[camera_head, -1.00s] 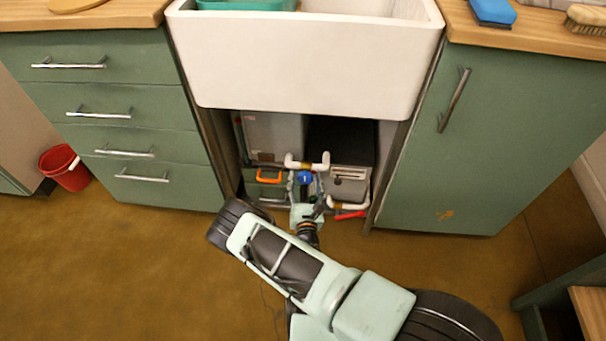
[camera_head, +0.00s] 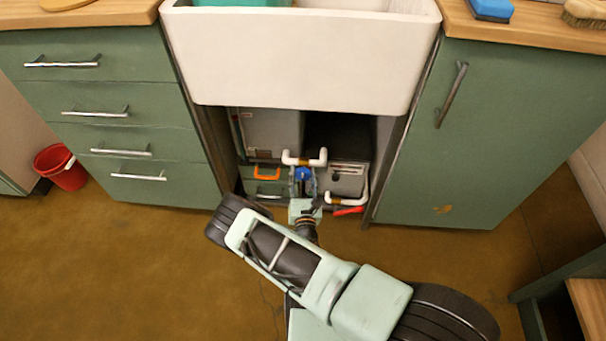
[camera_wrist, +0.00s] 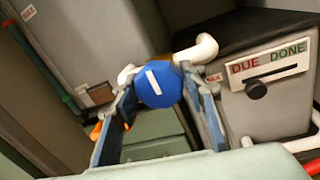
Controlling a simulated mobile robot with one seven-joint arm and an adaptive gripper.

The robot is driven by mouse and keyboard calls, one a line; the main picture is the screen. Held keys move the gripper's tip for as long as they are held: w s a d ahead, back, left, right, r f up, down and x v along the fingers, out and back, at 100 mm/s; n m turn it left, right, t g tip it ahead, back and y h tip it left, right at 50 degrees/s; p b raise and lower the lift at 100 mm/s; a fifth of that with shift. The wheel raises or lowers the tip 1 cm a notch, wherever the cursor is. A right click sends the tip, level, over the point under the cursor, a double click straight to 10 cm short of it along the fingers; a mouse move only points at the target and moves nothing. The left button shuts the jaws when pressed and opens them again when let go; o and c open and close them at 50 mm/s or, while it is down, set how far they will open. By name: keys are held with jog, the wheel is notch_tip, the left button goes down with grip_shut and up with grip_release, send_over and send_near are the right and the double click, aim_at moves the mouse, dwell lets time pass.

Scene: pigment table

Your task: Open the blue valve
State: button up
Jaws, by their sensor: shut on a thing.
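The blue valve (camera_head: 303,174) sits under the sink, below white pipework. In the wrist view the blue valve (camera_wrist: 160,84) is a round knob with a white bar mark that runs nearly upright, tilted a little. My gripper (camera_head: 304,184) reaches into the cabinet opening. In the wrist view my gripper (camera_wrist: 160,92) has one finger on each side of the knob, shut on it. The far side of the knob and the pipe behind it are hidden.
White pipes (camera_head: 305,158) run above and right of the valve. An orange handle (camera_head: 266,174) is at left, a red handle (camera_head: 348,211) at lower right. A grey box with a "DUE DONE" label (camera_wrist: 269,66) stands close on the right. Cabinet sides bound the opening.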

jog(key=n, duration=0.4)
jog(key=shift+a+r+g+p, duration=0.1)
jog(key=shift+g+p, duration=0.2)
jog(key=shift+p, duration=0.1)
jog(key=n, duration=0.4)
jog(key=shift+p, duration=0.3)
jog(key=n+h, duration=0.1)
jog(key=n, duration=0.2)
jog(key=shift+g, duration=0.3)
jog(key=n, duration=0.4)
jog(key=shift+n+h+b, duration=0.3)
jog(key=shift+h+b, duration=0.05)
jog(key=shift+h, duration=0.05)
jog(key=o, duration=1.2)
jog(key=shift+c, duration=0.2)
